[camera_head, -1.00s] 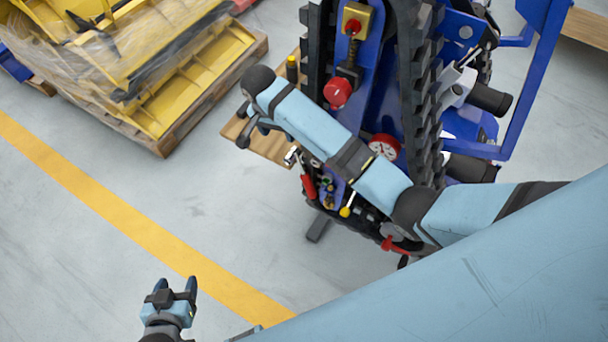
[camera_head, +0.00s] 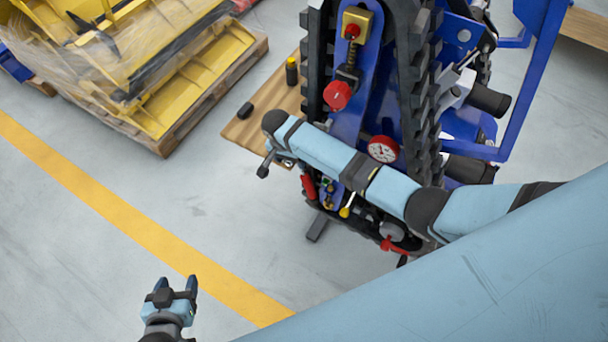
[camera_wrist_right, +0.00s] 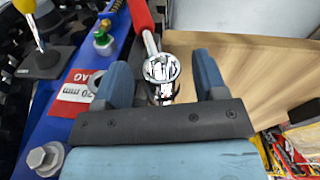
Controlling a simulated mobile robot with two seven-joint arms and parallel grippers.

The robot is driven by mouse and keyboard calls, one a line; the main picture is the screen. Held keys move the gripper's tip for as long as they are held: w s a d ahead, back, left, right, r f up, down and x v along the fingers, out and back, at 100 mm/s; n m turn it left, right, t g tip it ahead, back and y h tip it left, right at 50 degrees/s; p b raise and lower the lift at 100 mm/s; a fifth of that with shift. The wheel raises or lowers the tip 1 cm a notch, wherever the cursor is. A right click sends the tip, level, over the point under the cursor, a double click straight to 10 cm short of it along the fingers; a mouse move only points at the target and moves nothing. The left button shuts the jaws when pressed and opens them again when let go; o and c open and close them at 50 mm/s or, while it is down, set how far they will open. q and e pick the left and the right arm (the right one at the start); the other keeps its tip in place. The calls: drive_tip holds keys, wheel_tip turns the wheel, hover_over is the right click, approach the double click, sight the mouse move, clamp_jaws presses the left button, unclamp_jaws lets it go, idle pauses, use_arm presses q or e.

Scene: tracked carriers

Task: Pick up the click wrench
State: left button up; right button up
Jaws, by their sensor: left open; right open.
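The click wrench shows in the right wrist view with a chrome ratchet head (camera_wrist_right: 160,68) and a red handle running up from it. In the head view its red handle (camera_head: 309,187) lies against the front of the blue tracked carrier (camera_head: 349,118). My right gripper (camera_wrist_right: 161,64) is open, with the wrench head between its two blue fingers in the picture; I cannot tell if they touch it. In the head view my own arm hides most of that gripper. My left gripper (camera_head: 176,282) is open and empty above the floor at lower left.
A wooden board (camera_head: 252,134) beside the carrier bears a small black block (camera_head: 245,110) and a dark bottle (camera_head: 291,71). Next to the wrench are a yellow-knobbed lever (camera_wrist_right: 36,48), a brass fitting (camera_wrist_right: 103,38) and a bolt (camera_wrist_right: 45,158). Wrapped yellow parts stand on a pallet (camera_head: 215,88).

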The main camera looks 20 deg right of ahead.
clamp_jaws()
idle(0.5)
